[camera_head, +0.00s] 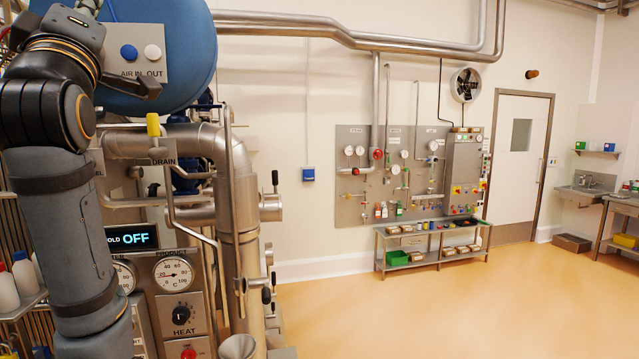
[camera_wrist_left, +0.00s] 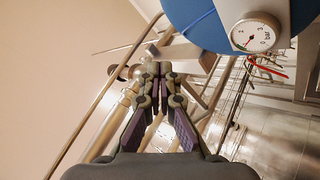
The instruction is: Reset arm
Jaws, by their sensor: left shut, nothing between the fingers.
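My left arm (camera_head: 65,210) rises along the left side of the head view, in front of the machine panel. In the left wrist view my left gripper (camera_wrist_left: 160,70) is shut, its fingertips together, with nothing between them. It points toward steel pipes and rods; I cannot tell how close they are. A blue tank (camera_head: 185,45) stands behind the arm at the upper left of the head view. It also shows in the left wrist view (camera_wrist_left: 195,25), beside a round gauge (camera_wrist_left: 253,36). My right gripper is not in view.
A control panel with a HEAT knob (camera_head: 181,314) and a lit OFF display (camera_head: 132,237) stands close by at left. Large steel pipes (camera_head: 237,200) rise beside it. White bottles (camera_head: 26,275) stand at far left. The orange floor (camera_head: 450,310) to the right is clear.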

